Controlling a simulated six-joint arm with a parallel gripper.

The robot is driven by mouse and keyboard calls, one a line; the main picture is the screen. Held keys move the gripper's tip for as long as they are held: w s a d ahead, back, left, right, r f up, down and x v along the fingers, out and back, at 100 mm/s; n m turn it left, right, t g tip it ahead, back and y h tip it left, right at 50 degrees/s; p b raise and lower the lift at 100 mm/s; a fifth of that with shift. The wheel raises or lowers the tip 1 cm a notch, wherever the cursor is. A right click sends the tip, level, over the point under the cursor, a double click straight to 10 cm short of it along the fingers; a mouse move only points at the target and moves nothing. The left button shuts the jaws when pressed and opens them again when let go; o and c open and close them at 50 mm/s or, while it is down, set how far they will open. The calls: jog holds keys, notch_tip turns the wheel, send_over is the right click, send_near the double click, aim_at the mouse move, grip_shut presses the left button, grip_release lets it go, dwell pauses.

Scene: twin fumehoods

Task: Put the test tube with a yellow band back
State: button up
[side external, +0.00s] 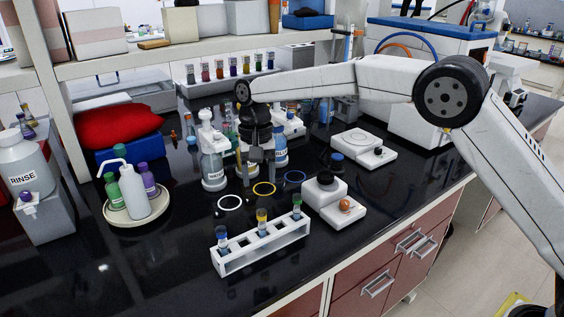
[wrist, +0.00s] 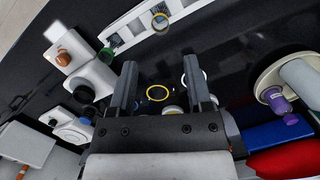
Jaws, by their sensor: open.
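The test tube with a yellow band (side external: 262,222) stands upright in a middle slot of the white rack (side external: 262,253). In the wrist view the yellow-banded tube (wrist: 160,21) shows at the top, in the rack (wrist: 122,27). Other tubes stand toward the rack's two ends. My gripper (side external: 257,180) points down behind the rack, near the yellow ring (side external: 264,189) on the bench. In the wrist view my gripper (wrist: 160,64) is open, with nothing held, and the yellow ring (wrist: 158,92) shows between its fingers. The gripper partly hides a bottle behind it.
A white ring (side external: 229,202) and a blue ring (side external: 295,176) flank the yellow one. A small white device (side external: 334,203) stands right of the rack. A tray with wash bottles (side external: 137,208) is at left. The black bench is clear left of the rack.

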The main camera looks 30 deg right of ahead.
jog(key=shift+d, duration=0.1)
jog(key=s+d+f+n+t, duration=0.2)
jog(key=s+d+f, duration=0.2)
jog(key=s+d, duration=0.4)
jog(key=s+d+f+n+t, duration=0.2)
jog(key=s+d, duration=0.7)
jog(key=s, duration=0.8)
jog(key=shift+s+f+h, duration=0.15)
jog(key=shift+f+h, duration=0.25)
jog(key=shift+f, duration=0.5)
jog(key=shift+d, duration=0.1)
jog(key=shift+c, duration=0.3)
